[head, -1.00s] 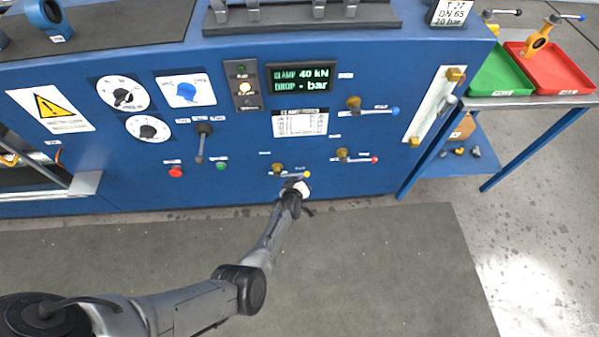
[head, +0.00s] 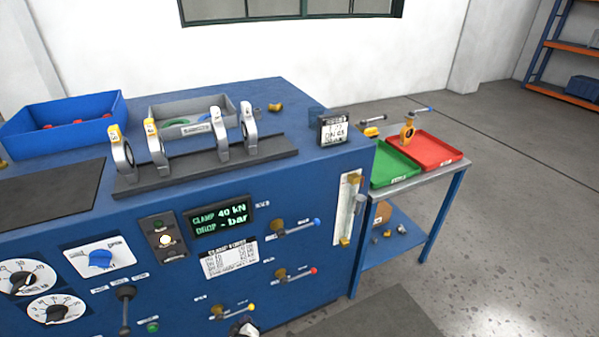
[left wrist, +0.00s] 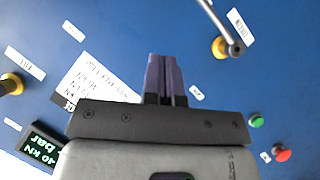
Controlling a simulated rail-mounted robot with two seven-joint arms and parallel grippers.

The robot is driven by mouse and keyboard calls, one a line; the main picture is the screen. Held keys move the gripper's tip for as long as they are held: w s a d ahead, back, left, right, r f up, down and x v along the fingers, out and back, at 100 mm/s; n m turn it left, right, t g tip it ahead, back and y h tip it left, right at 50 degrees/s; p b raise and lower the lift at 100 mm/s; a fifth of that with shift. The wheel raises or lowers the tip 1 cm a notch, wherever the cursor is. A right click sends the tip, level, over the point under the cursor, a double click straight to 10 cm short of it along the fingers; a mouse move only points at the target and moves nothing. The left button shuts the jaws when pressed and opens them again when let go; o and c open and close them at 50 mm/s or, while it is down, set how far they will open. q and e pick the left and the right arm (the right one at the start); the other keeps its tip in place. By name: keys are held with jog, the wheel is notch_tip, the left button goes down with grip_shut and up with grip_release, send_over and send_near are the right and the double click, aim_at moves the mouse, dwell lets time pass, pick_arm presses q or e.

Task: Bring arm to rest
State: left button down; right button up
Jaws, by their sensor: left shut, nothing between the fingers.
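My left gripper (head: 244,329) shows only in part at the bottom edge of the head view, close to the yellow-tipped valve lever (head: 233,311). In the left wrist view the fingers of my left gripper (left wrist: 165,62) are together with nothing between them, in front of the blue panel. A brass valve with a grey lever (left wrist: 224,46) is to their upper right in that view, apart from the fingers. My right gripper is not in view.
The blue bench front (head: 330,240) also carries a red-tipped lever (head: 295,275), a blue-tipped lever (head: 296,227) and a lit display (head: 219,216). A side table (head: 442,176) with green (head: 392,168) and red (head: 436,149) trays stands at right. Floor beyond it is clear.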

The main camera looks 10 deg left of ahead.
pick_arm(q)
notch_tip(320, 180, down, 4)
jog(key=s+d+r+m+g+h, duration=0.1)
jog(key=s+d+m+g+h, duration=0.1)
jog(key=g, duration=0.1)
jog(key=w+a+r+m+g+h, duration=0.1)
jog(key=a+r+m, duration=0.1)
jog(key=r, duration=0.6)
jog(key=w+a+r+m+g+h, duration=0.1)
jog(key=r+m, duration=0.1)
jog(key=r, duration=0.6)
jog(key=s+r+m, duration=0.3)
jog(key=s+r, duration=0.4)
jog(key=r, duration=0.3)
jog(key=s+d+r+m, duration=0.1)
jog(key=s+d+r, duration=0.1)
jog(key=s, duration=0.5)
jog(key=s+d+r+m, duration=0.2)
jog(key=s+d+r, duration=0.1)
jog(key=s, duration=0.5)
jog(key=s+d+f+m+g, duration=0.1)
jog(key=s+f+g, duration=0.1)
jog(key=s+f, duration=0.45)
jog(key=s+f+g, duration=0.2)
jog(key=s+f, duration=0.1)
jog(key=s, duration=0.6)
notch_tip(320, 180, up, 38)
jog(key=p, duration=3.8)
jog(key=shift+p, duration=0.35)
